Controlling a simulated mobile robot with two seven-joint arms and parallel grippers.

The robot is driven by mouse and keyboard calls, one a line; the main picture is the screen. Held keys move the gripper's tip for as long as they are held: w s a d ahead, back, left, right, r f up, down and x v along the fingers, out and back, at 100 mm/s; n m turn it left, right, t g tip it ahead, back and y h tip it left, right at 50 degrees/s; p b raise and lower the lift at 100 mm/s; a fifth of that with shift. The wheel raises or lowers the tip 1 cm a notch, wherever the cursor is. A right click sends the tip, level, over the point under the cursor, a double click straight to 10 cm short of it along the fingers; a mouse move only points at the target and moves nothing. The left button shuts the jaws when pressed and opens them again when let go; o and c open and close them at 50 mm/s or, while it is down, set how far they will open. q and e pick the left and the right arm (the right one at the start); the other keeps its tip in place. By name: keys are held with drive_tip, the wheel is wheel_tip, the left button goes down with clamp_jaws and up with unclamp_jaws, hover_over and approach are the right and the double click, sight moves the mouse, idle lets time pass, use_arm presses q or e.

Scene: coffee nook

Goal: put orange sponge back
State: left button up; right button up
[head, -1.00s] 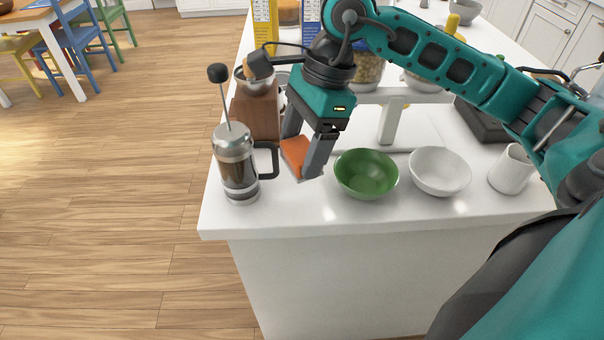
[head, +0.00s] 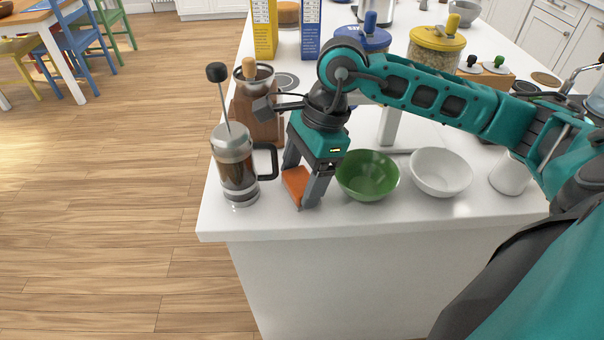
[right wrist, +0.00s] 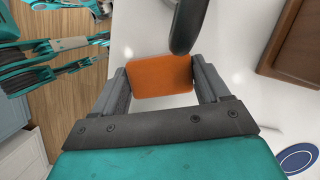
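The orange sponge (head: 295,184) is between the two fingers of my right gripper (head: 301,186), close above or at the white counter, near its front left corner. In the right wrist view the sponge (right wrist: 160,76) spans the gap between the fingertips, with a finger at each side. The gripper is shut on it. I cannot tell whether its underside touches the counter.
A French press (head: 236,165) stands close left of the sponge, its black handle toward my gripper. A green bowl (head: 368,176) is close on the right, then a white bowl (head: 440,173). The counter's front strip (head: 270,220) is clear.

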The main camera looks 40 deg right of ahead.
drive_tip(key=o, duration=0.4)
drive_tip(key=shift+d+r, duration=0.1)
drive_tip(key=shift+r, duration=0.3)
drive_tip(key=p+v, duration=0.1)
drive_tip(key=v, duration=1)
drive_tip(key=shift+d+r, duration=0.1)
drive_tip(key=shift+r, duration=0.15)
